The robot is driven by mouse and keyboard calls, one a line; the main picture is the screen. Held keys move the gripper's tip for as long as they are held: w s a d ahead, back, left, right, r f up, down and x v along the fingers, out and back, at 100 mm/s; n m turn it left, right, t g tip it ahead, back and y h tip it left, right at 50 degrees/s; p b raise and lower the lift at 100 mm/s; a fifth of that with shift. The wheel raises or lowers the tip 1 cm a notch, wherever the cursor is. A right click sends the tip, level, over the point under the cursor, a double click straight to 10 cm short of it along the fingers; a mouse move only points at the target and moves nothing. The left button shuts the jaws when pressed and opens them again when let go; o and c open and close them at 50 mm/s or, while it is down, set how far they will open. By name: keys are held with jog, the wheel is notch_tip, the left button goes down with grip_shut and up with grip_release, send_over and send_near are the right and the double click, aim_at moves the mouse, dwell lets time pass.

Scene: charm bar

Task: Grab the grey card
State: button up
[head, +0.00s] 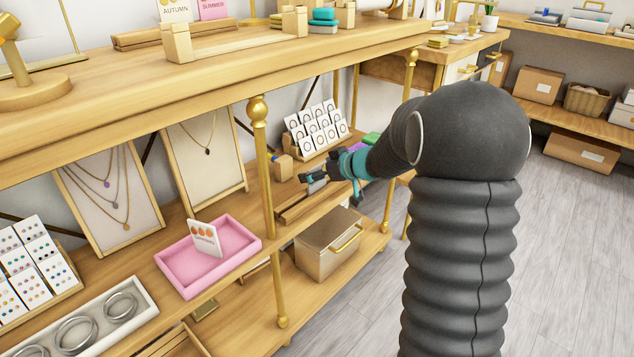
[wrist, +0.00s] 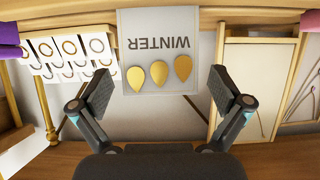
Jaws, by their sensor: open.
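The grey card (wrist: 145,25) fills the top middle of the wrist view. It reads "WINTER" upside down and bears three gold teardrop shapes. My gripper (wrist: 166,86) is open, with one dark finger to the left of the card and one to the right. The fingers appear apart from the card, and nothing is held. In the head view my gripper (head: 322,179) is over the middle shelf, near the ring display. The card cannot be made out clearly there.
A ring-card display (head: 317,130) stands behind my gripper, and necklace boards (head: 205,150) stand to its left. A pink tray (head: 185,282) holds a small white card (head: 205,238). A gold post (head: 262,165) rises at the shelf front. The upper shelf (head: 200,75) overhangs.

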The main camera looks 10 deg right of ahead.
jog(key=c, duration=0.9)
jog(key=shift+c, duration=0.2)
jog(key=shift+r, duration=0.15)
